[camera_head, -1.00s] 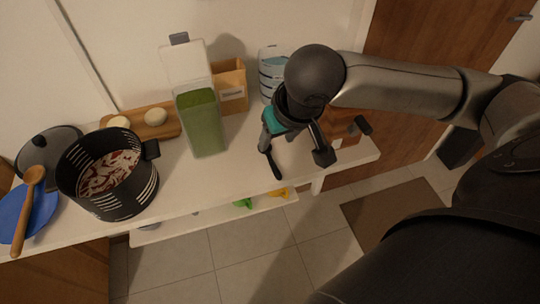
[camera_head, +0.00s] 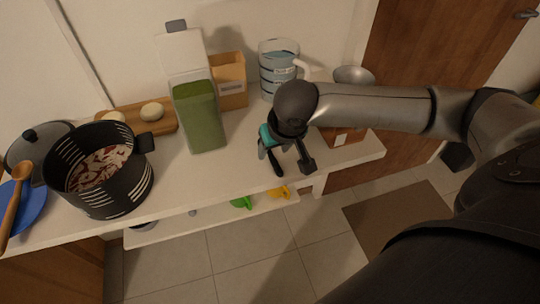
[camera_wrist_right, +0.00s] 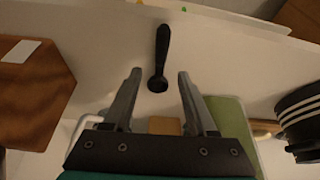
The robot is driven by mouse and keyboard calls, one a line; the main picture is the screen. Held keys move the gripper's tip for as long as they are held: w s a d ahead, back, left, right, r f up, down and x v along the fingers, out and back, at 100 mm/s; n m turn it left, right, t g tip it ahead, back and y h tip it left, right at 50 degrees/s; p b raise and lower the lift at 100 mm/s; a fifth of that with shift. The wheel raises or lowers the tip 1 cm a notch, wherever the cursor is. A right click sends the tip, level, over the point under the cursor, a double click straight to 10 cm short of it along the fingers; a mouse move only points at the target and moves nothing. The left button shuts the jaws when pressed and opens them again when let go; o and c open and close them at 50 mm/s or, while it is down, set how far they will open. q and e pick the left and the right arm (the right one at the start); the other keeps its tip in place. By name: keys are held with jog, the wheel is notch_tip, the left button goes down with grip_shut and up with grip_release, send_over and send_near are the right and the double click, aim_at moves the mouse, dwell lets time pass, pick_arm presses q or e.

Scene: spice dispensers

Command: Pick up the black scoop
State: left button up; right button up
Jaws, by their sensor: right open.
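The black scoop (camera_head: 275,163) lies on the white counter near its front edge, partly hidden by my right gripper in the head view. The right wrist view shows its long handle (camera_wrist_right: 162,45) pointing away and its small round end (camera_wrist_right: 157,84) between my fingers in the picture. My right gripper (camera_head: 285,158) is open and points down over the scoop. Its two fingers (camera_wrist_right: 159,76) stand on either side of the scoop's near part, with gaps on both sides. I cannot tell its exact height above the counter. My left gripper is out of view.
A tall container with green contents (camera_head: 201,117) stands left of the gripper. A clear jug (camera_head: 279,75) is behind it, and a brown box (camera_wrist_right: 35,95) is beside it. A black pot (camera_head: 122,185) is farther left. Green (camera_head: 241,202) and yellow (camera_head: 279,192) items lie on the lower shelf.

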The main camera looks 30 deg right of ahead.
aim_at(272, 155)
jog(key=x, duration=0.2)
jog(key=shift+w+f+b, duration=0.2)
jog(key=shift+f+b, duration=0.1)
jog(key=shift+f, duration=0.1)
jog(key=shift+p, duration=0.3)
jog(key=shift+f, duration=0.1)
jog(key=shift+c, duration=0.3)
grip_shut()
